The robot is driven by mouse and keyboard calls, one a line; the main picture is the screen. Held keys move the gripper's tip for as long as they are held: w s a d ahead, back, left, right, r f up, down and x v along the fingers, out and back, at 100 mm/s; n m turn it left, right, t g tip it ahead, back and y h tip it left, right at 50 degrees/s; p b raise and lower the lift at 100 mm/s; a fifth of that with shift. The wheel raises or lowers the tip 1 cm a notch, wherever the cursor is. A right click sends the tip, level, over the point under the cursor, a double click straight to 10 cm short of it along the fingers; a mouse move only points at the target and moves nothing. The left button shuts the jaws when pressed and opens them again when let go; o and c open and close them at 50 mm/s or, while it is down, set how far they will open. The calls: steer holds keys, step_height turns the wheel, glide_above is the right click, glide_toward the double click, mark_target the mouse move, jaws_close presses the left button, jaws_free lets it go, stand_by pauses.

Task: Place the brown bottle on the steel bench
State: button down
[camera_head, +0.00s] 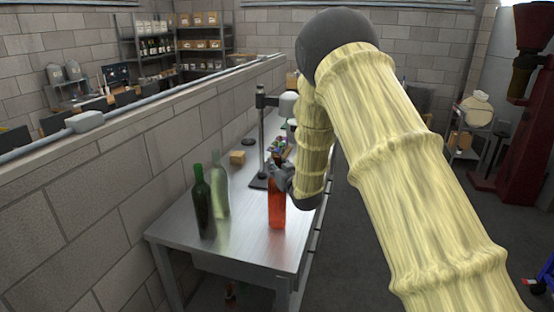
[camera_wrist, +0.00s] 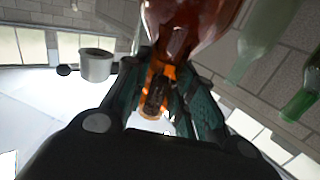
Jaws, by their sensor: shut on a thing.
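The brown bottle (camera_head: 277,212), orange-brown and see-through, is upright at the right part of the steel bench (camera_head: 215,252). I cannot tell whether its base touches the bench top or hangs just above it.
A dark green bottle (camera_head: 204,212) and a pale clear-green bottle (camera_head: 221,192) stand on the bench to the left. The bench's front left is clear. A brick wall (camera_head: 110,190) borders its left side.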

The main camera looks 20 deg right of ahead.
steer(key=shift+f, duration=0.1)
stand_by(0.3)
steer(key=c, duration=1.6)
jaws_free()
steer(key=shift+f, duration=0.25)
steer(key=shift+c, duration=0.2)
steer(key=o, duration=0.5)
steer(key=shift+r, duration=0.1)
steer(key=shift+c, duration=0.2)
steer(key=s+d+b, duration=0.1)
steer(key=s+b, duration=0.3)
steer(key=s, duration=0.8)
steer(key=shift+r, duration=0.4)
